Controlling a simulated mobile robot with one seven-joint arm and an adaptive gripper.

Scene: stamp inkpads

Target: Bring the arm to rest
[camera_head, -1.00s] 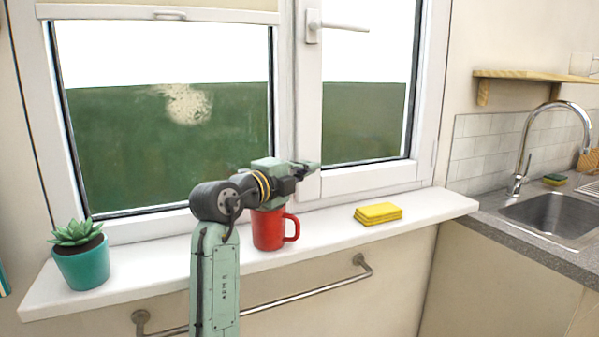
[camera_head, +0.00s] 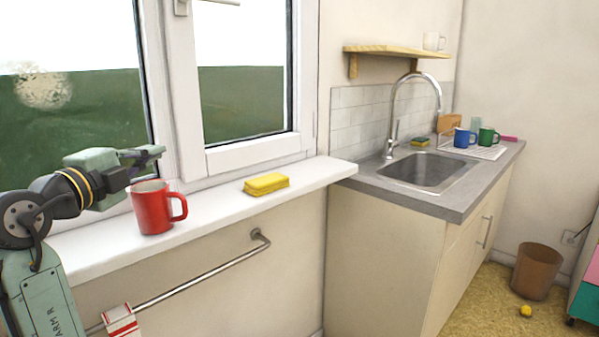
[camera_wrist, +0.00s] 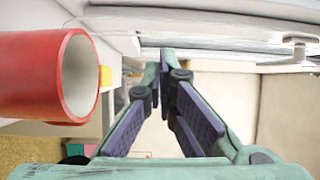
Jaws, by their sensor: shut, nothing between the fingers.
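A yellow sponge stack (camera_head: 266,183) lies on the sill (camera_head: 215,205), right of the mug. The window is close behind the gripper. A rail (camera_head: 200,282) with a striped towel (camera_head: 122,321) runs below. The sink counter (camera_head: 455,205) and a bin (camera_head: 537,270) are farther right.

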